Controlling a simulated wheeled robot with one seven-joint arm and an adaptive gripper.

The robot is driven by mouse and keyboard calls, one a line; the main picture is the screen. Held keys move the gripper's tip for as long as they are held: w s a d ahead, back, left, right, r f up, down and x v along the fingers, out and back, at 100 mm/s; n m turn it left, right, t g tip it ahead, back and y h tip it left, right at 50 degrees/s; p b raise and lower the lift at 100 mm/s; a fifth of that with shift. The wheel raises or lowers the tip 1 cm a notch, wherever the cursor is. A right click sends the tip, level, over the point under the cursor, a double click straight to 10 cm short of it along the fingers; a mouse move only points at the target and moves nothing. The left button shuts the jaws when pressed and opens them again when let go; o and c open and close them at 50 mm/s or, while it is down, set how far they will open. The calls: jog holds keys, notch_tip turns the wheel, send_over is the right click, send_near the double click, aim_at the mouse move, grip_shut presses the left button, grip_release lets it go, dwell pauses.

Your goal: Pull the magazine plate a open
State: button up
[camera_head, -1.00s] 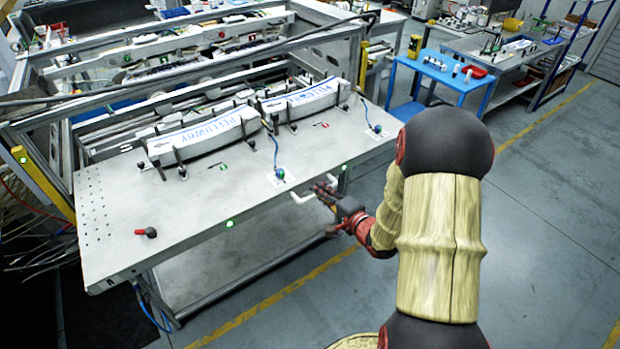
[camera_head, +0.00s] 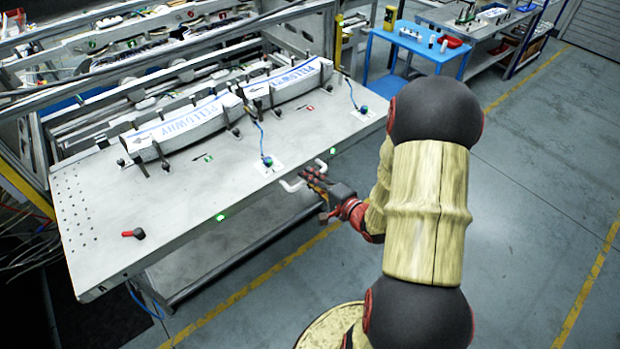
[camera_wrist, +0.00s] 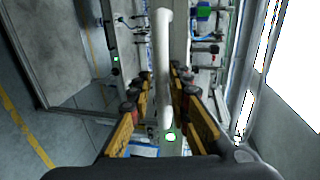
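The magazine plate (camera_head: 160,225) is a wide grey metal plate with holes at its left end. A white handle (camera_head: 291,185) juts from its front edge; it also shows in the wrist view (camera_wrist: 163,60) as a white bar. My gripper (camera_head: 312,178) is at the handle. In the wrist view its orange and black fingers (camera_wrist: 162,85) stand on either side of the bar, with gaps showing, so it looks open around the bar. Contact cannot be made out. Two curved white holders with blue lettering (camera_head: 185,122) (camera_head: 287,82) stand on the plate.
A metal frame (camera_head: 200,45) surrounds the plate's back. A red-handled lever (camera_head: 133,233) lies at the plate's left. A blue table (camera_head: 425,45) stands at the back right. Open floor (camera_head: 540,170) with yellow lines lies in front and to the right.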

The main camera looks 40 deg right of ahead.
jog(key=shift+o, duration=0.8)
jog(key=shift+r, duration=0.1)
jog(key=shift+s+d, duration=0.1)
jog(key=shift+s, duration=0.1)
jog(key=v, duration=1.1)
jog(key=shift+s, duration=0.25)
